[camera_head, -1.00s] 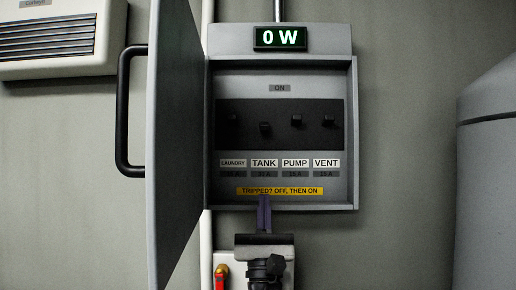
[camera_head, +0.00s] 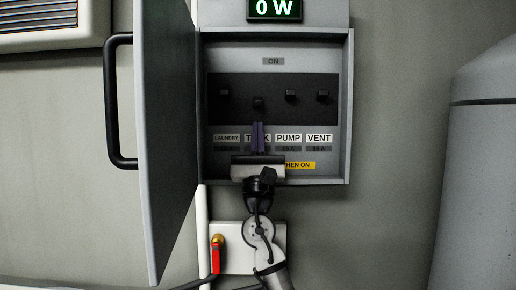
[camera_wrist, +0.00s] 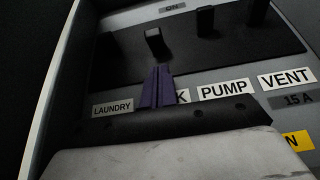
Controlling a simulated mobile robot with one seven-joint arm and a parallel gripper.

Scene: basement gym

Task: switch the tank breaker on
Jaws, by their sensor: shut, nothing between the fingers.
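The open breaker box (camera_head: 345,110) has a dark panel with a row of black switches. The tank breaker (camera_head: 258,103) is above the TANK label (camera_head: 247,139) and sits lower than the laundry (camera_head: 224,93), pump (camera_head: 291,96) and vent (camera_head: 322,97) switches. In the wrist view the tank breaker (camera_wrist: 157,42) shows just above my fingertips. My gripper (camera_head: 258,126) is shut and empty, its purple fingers pointing up just below the tank breaker and covering part of its label. A gap seems to remain between fingertips and switch.
The box's door (camera_head: 166,130) stands open at the left with a black handle (camera_head: 110,100). A display (camera_head: 275,9) on top reads 0 W. A red-handled valve (camera_head: 216,255) is below. A grey tank (camera_head: 480,180) stands at the right.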

